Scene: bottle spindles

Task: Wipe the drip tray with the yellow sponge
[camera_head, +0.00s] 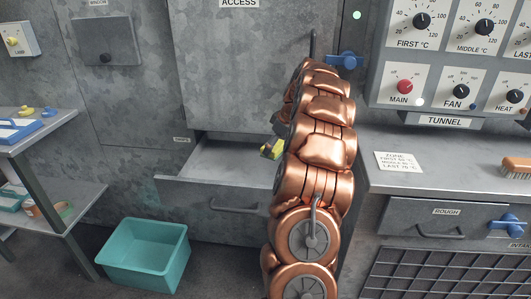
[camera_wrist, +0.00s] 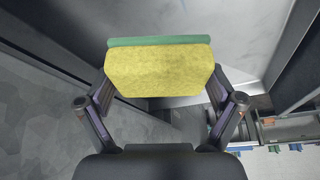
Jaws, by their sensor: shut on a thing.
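The yellow sponge (camera_wrist: 160,70) has a green backing layer and fills the upper middle of the wrist view. My gripper (camera_wrist: 160,88) is shut on it, with one finger at each side. In the head view the sponge (camera_head: 269,151) shows as a small yellow patch left of my copper arm, over the pulled-out grey tray (camera_head: 190,180), which looks like the drip tray. My arm hides the tray's right side. I cannot tell whether the sponge touches the tray floor.
A teal bin (camera_head: 145,257) stands on the floor at lower left. A shelf unit (camera_head: 62,215) with small items is at far left. A grey counter (camera_head: 440,180) with a label and brush (camera_head: 517,167) is at right, below the control panel (camera_head: 450,60).

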